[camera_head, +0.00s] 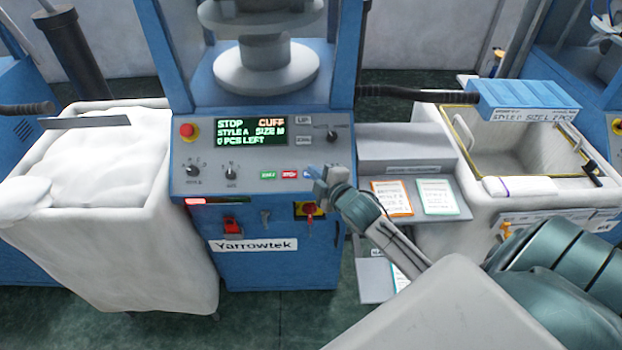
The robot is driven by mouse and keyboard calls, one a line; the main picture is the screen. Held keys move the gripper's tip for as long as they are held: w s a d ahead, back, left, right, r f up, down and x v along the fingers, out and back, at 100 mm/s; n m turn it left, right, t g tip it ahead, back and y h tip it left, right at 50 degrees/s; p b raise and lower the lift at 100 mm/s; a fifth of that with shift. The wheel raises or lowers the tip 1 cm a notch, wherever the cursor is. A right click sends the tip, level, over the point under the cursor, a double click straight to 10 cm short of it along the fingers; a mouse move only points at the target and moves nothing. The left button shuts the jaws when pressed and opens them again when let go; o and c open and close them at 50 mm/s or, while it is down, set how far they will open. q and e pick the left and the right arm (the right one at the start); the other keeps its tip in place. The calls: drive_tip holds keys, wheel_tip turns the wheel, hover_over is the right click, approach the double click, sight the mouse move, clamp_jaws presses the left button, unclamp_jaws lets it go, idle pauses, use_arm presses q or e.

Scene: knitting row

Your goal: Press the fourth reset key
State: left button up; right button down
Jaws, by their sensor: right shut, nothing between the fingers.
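The blue knitting machine's sloping control panel (207,158) faces me. Its screen (251,131) reads STOP, CUFF, STYLE A, SIZE M, 0 PCS LEFT. A green key (268,175) and a red key (290,174) sit in a row below the screen. A blue patch shows at the end of this row, beside my gripper; I cannot tell if it is a key. My right gripper (318,178) is shut and empty. Its tips are at the panel's right part, over the row's end; I cannot tell if they touch. Which key is the fourth reset key is unclear. My left gripper is out of view.
A red stop button (187,131), knobs (231,173) and a yellow-red switch (308,209) are close by. A white fabric-filled bin (110,235) stands left. A shelf with cards (437,197) and another bin (515,150) stand right.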

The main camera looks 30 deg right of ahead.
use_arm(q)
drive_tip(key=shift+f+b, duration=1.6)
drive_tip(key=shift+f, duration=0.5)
use_arm(e)
drive_tip(key=shift+w+d+f, duration=0.3)
drive_tip(key=shift+w+f, duration=0.2)
drive_tip(key=shift+f, duration=0.25)
drive_tip(key=shift+w+d+f, duration=0.35)
drive_tip(key=shift+w+f, duration=0.15)
drive_tip(key=shift+f, duration=0.2)
drive_tip(key=shift+w+d+f, duration=0.3)
drive_tip(key=shift+w+f, duration=0.2)
drive_tip(key=shift+f, duration=0.25)
drive_tip(key=shift+w+f, duration=0.1)
drive_tip(key=shift+f, duration=0.1)
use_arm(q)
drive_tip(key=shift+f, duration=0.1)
use_arm(e)
drive_tip(key=shift+w+d+f, duration=0.1)
drive_tip(key=shift+w+f, duration=0.05)
